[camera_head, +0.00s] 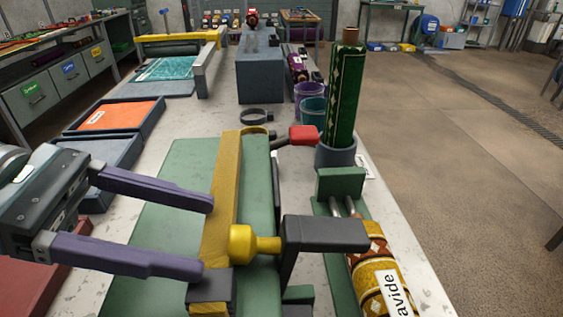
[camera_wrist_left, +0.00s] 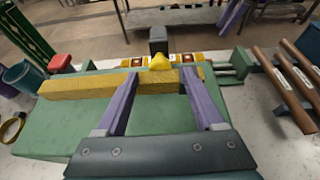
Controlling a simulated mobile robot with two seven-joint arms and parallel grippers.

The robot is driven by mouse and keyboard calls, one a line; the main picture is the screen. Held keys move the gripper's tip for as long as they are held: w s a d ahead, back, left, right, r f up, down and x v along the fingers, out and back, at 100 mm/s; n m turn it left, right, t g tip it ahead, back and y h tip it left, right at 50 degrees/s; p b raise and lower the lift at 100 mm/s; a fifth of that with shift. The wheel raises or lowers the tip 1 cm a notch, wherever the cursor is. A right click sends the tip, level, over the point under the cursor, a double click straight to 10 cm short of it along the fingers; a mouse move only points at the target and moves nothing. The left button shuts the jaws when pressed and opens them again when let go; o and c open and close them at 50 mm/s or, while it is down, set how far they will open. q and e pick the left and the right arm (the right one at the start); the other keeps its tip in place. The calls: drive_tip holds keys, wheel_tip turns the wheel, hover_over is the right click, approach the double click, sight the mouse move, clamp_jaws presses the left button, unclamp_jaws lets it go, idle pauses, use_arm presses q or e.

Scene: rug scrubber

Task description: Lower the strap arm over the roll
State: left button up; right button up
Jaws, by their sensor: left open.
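The patterned roll (camera_head: 375,270), orange and brown with a white name label, lies in a green cradle at the lower right. A dark grey arm (camera_head: 325,234) with a yellow knob (camera_head: 243,245) stands beside it and reaches toward the roll; it seems to be the strap arm. My left gripper (camera_head: 205,238) is open, its two purple fingers pointing at the knob from the left over the yellow bar. The left wrist view shows the knob (camera_wrist_left: 160,62) just beyond the fingertips, roughly centred between them, with the roll (camera_wrist_left: 187,59) partly hidden behind. My right gripper is out of view.
The yellow bar (camera_head: 222,190) lies across the green board (camera_head: 172,170) under my fingers. A red-handled lever (camera_head: 303,135) and an upright green roll (camera_head: 343,95) in a grey cup stand behind. Brown rods (camera_wrist_left: 285,85) lie at the wrist view's right.

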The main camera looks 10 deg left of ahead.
sight(240, 240)
use_arm(q)
drive_tip(key=x, duration=0.5)
drive_tip(key=shift+w+d, duration=0.15)
drive_tip(key=shift+d, duration=0.15)
clamp_jaws()
idle(1.1)
